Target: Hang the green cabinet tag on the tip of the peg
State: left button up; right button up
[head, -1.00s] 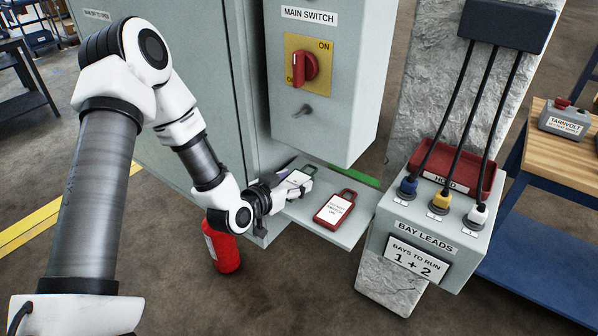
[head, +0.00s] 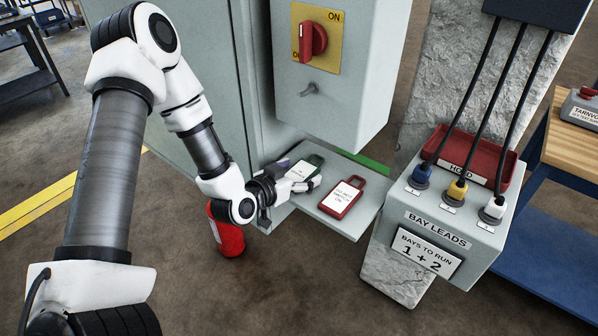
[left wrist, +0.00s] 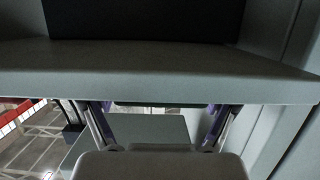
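The green cabinet tag (head: 306,167), with a white label, is at the left part of the grey shelf (head: 345,224) in the head view. My left gripper (head: 296,177) is at the tag's near left side, its fingers partly covering it. In the left wrist view its two fingers (left wrist: 160,107) stand wide apart, with a thin dark green strip between the tips, apparently the tag's edge. I see no clear grip on it. The short grey peg (head: 313,89) sticks out of the cabinet front below the red main switch (head: 312,40), bare. My right gripper is not in view.
A red tag (head: 344,196) with a white label lies on the shelf right of the green one. The bay leads box (head: 440,224) with cables and a red tray (head: 466,165) stands at the right. A red extinguisher (head: 228,240) stands below my left arm.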

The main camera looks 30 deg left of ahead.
aim_at(300, 174)
pick_arm(q)
jog(key=shift+r, duration=0.1)
jog(key=shift+s+a+r, duration=0.1)
jog(key=shift+s, duration=0.3)
jog(key=v, duration=0.3)
jog(key=shift+s, duration=0.2)
jog(key=p+v, duration=0.3)
jog(key=shift+s+d, duration=0.25)
jog(key=shift+s, duration=0.05)
